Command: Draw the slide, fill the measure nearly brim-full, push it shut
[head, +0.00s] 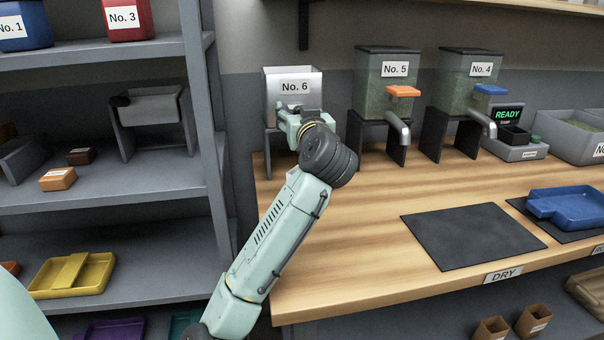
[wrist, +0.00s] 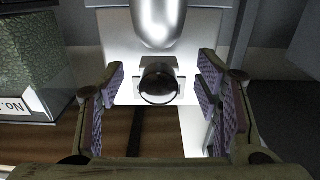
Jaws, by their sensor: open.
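The No. 6 hopper (head: 294,88) is a pale metal bin at the left end of the wooden counter. My gripper (head: 298,124) is in front of it, below its label, and hides its lower front. In the wrist view my gripper (wrist: 163,92) is open, with one pad on each side of a dark round knob (wrist: 159,82). The knob sits on a pale metal plate, and clear gaps show between it and the pads. I take it for the slide's knob. A shiny metal spout (wrist: 159,20) shows beyond it. I cannot tell which vessel is the measure.
Hopper No. 5 (head: 387,85) and hopper No. 4 (head: 470,85) stand to the right with spouts. A scale (head: 516,147) reads READY. A dark mat (head: 472,236) lies bare near the DRY label; a blue tray (head: 566,206) is beside it. Shelving (head: 212,130) stands close left.

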